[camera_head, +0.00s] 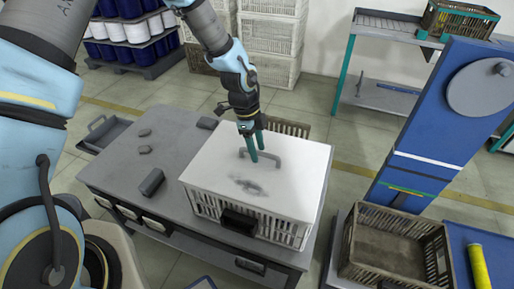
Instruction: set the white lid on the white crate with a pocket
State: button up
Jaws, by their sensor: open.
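The white lid (290,190) lies over the top of the white crate (294,236) on the grey worktable. It covers the crate's opening and looks roughly level and lined up with its walls. I cannot tell if its edges are fully seated. A grey bar handle (284,160) stands on the lid, and a dark smudge marks its surface. The black pocket (239,222) hangs on the crate's front side. My gripper (256,156) points down at the left part of the handle, with its green fingers apart. The fingers partly hide the handle, so I cannot tell if they touch it.
Small dark blocks (152,182) lie on the table's left side. A brown crate (290,128) stands behind the white crate. At right are an empty brown crate (402,222), a yellow cylinder (479,268) and a blue machine column (440,125). White crates (271,37) are stacked behind.

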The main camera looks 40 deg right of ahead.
jog(key=b+v, duration=0.2)
jog(key=v, duration=0.9)
jog(key=w+a+r+n+t, duration=0.1)
jog(key=w+a+n, duration=0.25)
jog(key=a, duration=0.35)
jog(key=w+a+r+n, duration=0.1)
jog(key=w+a+n, duration=0.2)
jog(key=a+n, duration=0.25)
jog(key=w+a+r+n+t, duration=0.1)
jog(key=w+a+r+n, duration=0.2)
jog(key=a, duration=0.4)
jog(key=s+a+r+n, duration=0.1)
jog(key=a+n, duration=0.7)
jog(key=a, duration=0.2)
jog(key=s+a+r+n+t+y, duration=0.1)
jog(key=s+a+n, duration=0.1)
jog(key=a+n, duration=0.6)
jog(key=shift+a+r+t, duration=0.2)
jog(key=shift+a+t, duration=0.1)
jog(key=shift+a, duration=0.65)
jog(key=shift+d, duration=0.1)
